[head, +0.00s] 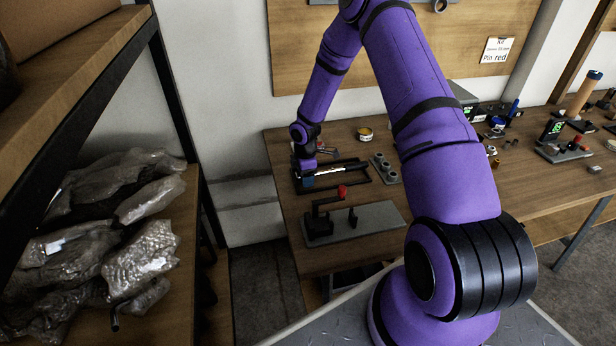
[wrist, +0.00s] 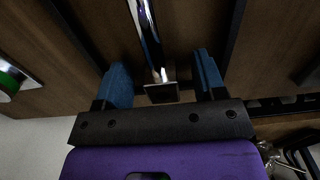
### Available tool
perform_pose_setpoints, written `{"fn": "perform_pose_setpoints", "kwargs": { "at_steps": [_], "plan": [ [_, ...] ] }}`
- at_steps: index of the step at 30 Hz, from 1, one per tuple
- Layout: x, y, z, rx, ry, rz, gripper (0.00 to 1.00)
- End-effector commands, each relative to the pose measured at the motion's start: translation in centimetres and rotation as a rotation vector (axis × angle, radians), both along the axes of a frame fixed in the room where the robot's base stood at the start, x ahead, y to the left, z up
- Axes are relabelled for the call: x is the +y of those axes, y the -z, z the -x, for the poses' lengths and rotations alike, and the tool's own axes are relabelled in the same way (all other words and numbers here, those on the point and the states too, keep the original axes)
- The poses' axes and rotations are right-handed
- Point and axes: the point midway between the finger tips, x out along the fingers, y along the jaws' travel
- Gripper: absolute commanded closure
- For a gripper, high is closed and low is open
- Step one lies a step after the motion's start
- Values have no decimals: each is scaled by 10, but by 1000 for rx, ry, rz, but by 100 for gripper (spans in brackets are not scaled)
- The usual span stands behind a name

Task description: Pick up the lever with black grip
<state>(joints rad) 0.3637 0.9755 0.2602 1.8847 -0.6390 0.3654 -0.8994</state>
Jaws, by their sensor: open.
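The lever (wrist: 147,35) shows in the wrist view as a shiny metal rod ending in a black squarish piece (wrist: 160,94), which looks like its grip. In the head view the lever (head: 330,171) is a small bright rod lying on a black frame (head: 369,178) on the workbench. My gripper (wrist: 163,78) is open, with its blue fingers on either side of the lever's black end. I cannot tell whether they touch it. In the head view my gripper (head: 304,180) is at the frame's left end, pointing down, its fingertips partly hidden.
A grey holder with round pieces (head: 384,170) is to the right, and a small yellow tin (head: 365,134) behind. A shelf with wrapped bags (head: 145,255) is at left.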

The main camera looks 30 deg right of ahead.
Motion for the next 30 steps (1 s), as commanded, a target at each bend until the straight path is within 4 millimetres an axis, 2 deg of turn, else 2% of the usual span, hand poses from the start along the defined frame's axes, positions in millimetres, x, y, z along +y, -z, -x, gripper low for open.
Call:
{"fn": "perform_pose_setpoints", "kwargs": {
  "at_steps": [4, 12, 23, 30],
  "plan": [
    [0, -1, 0, -1, 0, 0, 36],
    [0, -1, 0, -1, 0, 0, 98],
    [0, -7, -1, -3, 0, 0, 100],
    [-1, -38, -1, -4, 1, 0, 100]
  ]
}}
